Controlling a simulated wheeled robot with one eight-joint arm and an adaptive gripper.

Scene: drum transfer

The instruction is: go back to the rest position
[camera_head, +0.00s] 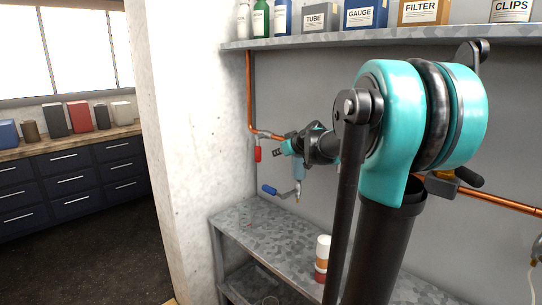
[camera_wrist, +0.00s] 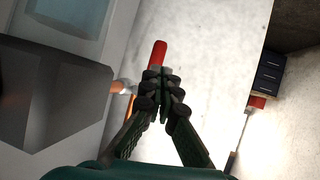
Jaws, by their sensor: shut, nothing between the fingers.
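My gripper (camera_head: 278,152) is at the end of my outstretched teal and black arm, near the back wall and the copper pipe. In the wrist view its dark fingers (camera_wrist: 160,80) are together with nothing between them. A red valve handle (camera_head: 257,154) hangs from the pipe just left of the gripper in the head view. The red handle also shows just beyond the fingertips in the wrist view (camera_wrist: 158,53); I cannot tell whether they touch. A tap with a blue handle (camera_head: 270,190) is below the gripper.
A copper pipe (camera_head: 249,95) runs down and along the wall. A shelf (camera_head: 300,40) with labelled boxes is above. A metal bench (camera_head: 250,222) below carries a white, orange and red container (camera_head: 322,258). A white wall end (camera_head: 195,130) stands left; open floor lies beyond.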

